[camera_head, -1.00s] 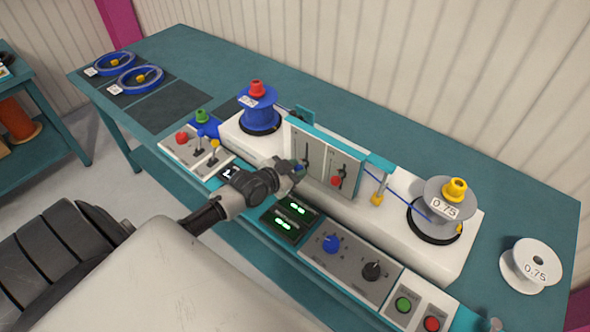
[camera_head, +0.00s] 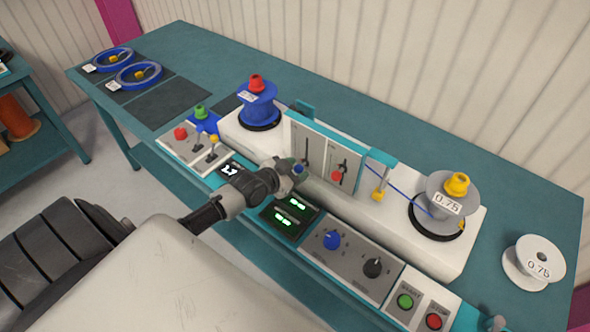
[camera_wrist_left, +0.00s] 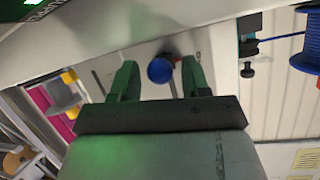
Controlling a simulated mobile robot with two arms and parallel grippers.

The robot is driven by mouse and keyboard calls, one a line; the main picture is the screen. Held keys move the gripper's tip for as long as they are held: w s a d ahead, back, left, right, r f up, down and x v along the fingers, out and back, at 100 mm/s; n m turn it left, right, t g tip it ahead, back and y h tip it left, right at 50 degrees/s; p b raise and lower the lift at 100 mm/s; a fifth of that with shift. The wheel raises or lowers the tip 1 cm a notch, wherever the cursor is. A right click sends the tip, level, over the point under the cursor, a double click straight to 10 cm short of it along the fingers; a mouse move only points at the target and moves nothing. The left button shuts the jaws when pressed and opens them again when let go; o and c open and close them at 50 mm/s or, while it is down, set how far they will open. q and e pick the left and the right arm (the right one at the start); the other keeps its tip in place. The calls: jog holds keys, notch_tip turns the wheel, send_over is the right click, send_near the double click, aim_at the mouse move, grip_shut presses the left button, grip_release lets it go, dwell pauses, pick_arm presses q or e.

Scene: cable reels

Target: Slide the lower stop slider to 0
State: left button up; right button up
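The upright grey slider panel (camera_head: 318,150) stands on the front of the white winding machine and has two vertical slots. The blue knob (camera_head: 298,169) is low at the left slot, partly hidden by my left gripper (camera_head: 290,171). In the left wrist view my left gripper (camera_wrist_left: 161,84) is open, its green fingers on either side of the blue knob, with gaps visible. My right gripper is out of view.
A blue reel (camera_head: 258,105) and a grey reel (camera_head: 440,207) flank the panel, with blue cable running to the grey one. Displays (camera_head: 290,215) and rotary knobs (camera_head: 333,239) lie below my gripper. A white reel (camera_head: 533,263) stands at right.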

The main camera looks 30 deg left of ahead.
pick_arm(q)
jog(key=shift+o, duration=0.8)
jog(key=v, duration=1.1)
jog(key=s+d+f+n+g+y, duration=0.25)
jog(key=s+d+g, duration=0.75)
jog(key=s+d, duration=0.6)
notch_tip(320, 180, down, 25)
jog(key=s+a+g+b, duration=0.1)
jog(key=s+a, duration=0.1)
jog(key=s+a+f+g, duration=0.1)
jog(key=s+a+f, duration=0.2)
jog(key=s+f, duration=1.3)
jog(key=shift+s+f+b, duration=0.35)
jog(key=shift+f+b, duration=0.05)
jog(key=shift+f, duration=0.25)
